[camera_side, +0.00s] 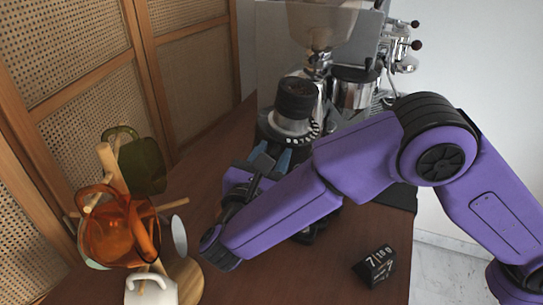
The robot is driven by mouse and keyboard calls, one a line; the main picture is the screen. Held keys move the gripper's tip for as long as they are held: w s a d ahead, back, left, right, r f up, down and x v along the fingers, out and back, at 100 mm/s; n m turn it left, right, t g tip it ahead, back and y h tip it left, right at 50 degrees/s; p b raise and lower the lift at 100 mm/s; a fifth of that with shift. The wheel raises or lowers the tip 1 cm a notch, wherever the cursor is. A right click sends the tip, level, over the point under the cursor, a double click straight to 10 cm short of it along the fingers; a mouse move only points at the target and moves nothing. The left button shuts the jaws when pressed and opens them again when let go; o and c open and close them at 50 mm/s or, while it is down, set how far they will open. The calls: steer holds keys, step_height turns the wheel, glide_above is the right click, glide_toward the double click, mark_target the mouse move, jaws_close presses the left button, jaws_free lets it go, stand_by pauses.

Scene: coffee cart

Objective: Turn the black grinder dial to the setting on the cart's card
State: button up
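The grinder (318,62) stands at the back middle of the cart, under a clear hopper (322,22). A dark, short cylinder with a brownish top (297,98), which looks like the black dial, sits on a pale metal body. I see nothing between the fingers. A small black card or block (375,265) with white characters stands at the front right; its text is hard to read.
A chrome espresso machine (392,50) stands behind the grinder. The wooden cart top (290,275) is bare at the front middle.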

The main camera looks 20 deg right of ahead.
mark_target(301, 150)
jaws_close()
steer(key=shift+s+d, duration=0.1)
steer(key=d+n+t+y, duration=0.1)
steer(key=s+d+n+t+y, duration=0.1)
steer(key=n+y, duration=0.1)
steer(key=d+n+t+y, duration=0.1)
steer(key=t+y, duration=0.1)
steer(key=shift+s+f+n, duration=0.3)
steer(key=shift+s+f, duration=0.05)
steer(key=shift+f, duration=0.05)
steer(key=shift+s+d+f+n+t+y, duration=0.1)
steer(key=shift+d+n+t+y, duration=0.2)
steer(key=shift+d+n+y, duration=0.6)
steer(key=shift+s+d+f+n+t+y, duration=0.1)
steer(key=shift+d+n+t+y, duration=0.3)
steer(key=shift+y, duration=0.95)
steer(key=shift+s+d+f+n+t+y, duration=0.1)
steer(key=shift+d+n+t+y, duration=0.2)
steer(key=shift+n+y, duration=0.75)
steer(key=shift+d+y, duration=0.1)
steer(key=shift+y, duration=0.2)
steer(key=shift+o, duration=1)
jaws_free()
